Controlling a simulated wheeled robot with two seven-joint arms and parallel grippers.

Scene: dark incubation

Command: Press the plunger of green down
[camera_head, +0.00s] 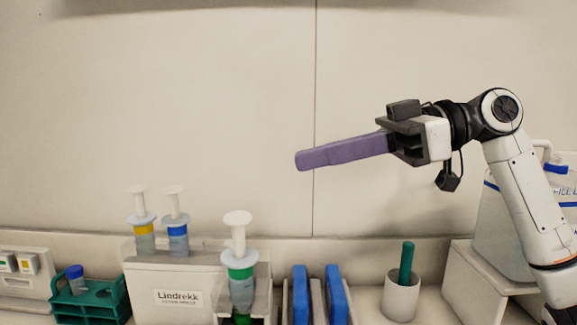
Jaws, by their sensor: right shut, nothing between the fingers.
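The syringe with the green band (241,273) stands upright in a holder at the front, right of the labelled box. Its white plunger (238,222) sticks up above the barrel flange. My right gripper (300,161) reaches in from the right with long purple fingers, shut and empty. The fingertips are above and to the right of the green syringe's plunger in the picture, apart from it. My left gripper is not in view.
Yellow-banded (144,230) and blue-banded (177,231) syringes stand in the Lindrekk box (150,285). A green tube rack (90,305) is at left. Blue upright pieces (336,295) and a white cup (400,300) holding a green stick are right of the green syringe.

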